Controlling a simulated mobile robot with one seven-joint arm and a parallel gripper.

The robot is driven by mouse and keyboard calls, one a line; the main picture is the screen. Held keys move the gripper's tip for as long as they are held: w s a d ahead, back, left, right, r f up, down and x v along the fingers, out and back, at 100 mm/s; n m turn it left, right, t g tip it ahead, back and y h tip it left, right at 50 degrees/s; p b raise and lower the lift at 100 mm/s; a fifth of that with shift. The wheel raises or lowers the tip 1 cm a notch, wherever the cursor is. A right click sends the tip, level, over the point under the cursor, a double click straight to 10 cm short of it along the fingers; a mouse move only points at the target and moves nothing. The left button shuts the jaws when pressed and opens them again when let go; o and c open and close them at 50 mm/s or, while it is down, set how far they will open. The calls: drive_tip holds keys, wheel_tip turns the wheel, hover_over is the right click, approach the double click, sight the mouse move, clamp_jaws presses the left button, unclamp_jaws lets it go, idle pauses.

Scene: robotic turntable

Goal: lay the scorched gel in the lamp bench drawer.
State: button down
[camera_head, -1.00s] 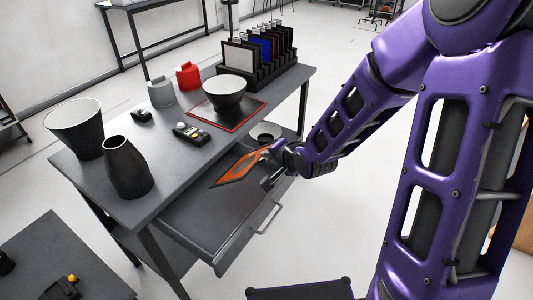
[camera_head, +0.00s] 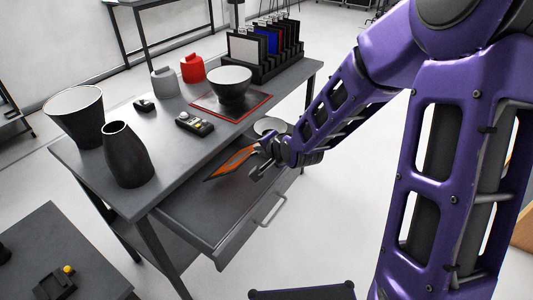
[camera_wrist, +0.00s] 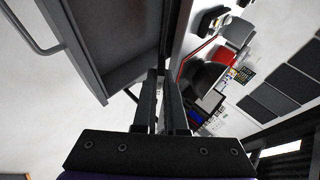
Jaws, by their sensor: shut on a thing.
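The scorched gel (camera_head: 228,165) is a thin orange sheet with a dark border. My gripper (camera_head: 264,160) is shut on its right end in the head view and holds it tilted above the open drawer (camera_head: 205,215). A gap between gel and drawer floor is hard to judge. The dark grey drawer is pulled out from the lamp bench (camera_head: 165,180), and its visible floor looks bare. In the wrist view, my fingers (camera_wrist: 160,100) point towards the drawer and bench edge. The drawer's front and handle (camera_wrist: 35,30) show at left there. The gel cannot be made out in that view.
On the bench top stand two dark vases (camera_head: 126,158), a remote-like box (camera_head: 195,124), a bowl (camera_head: 230,86) on a red-edged mat and a rack of panels (camera_head: 262,55). Another bowl (camera_head: 270,126) sits close behind my gripper. A smaller table (camera_head: 55,250) stands at lower left.

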sight(247, 154)
drive_tip(key=shift+w+a+f+b, duration=0.55)
drive_tip(key=shift+a+f+b, duration=0.3)
drive_tip(key=shift+b, duration=0.25)
drive_tip(key=shift+w+a+f+b, duration=0.6)
drive_tip(key=shift+f+b, duration=0.35)
drive_tip(key=shift+b, duration=0.15)
drive_tip(key=shift+w+a+f+b, duration=0.35)
drive_tip(key=shift+a+f+b, duration=0.1)
drive_tip(key=shift+b, duration=0.25)
drive_tip(key=shift+r, duration=0.1)
drive_tip(key=shift+f, duration=0.35)
drive_tip(key=c, duration=0.9)
unclamp_jaws()
drive_tip(key=shift+r, duration=0.15)
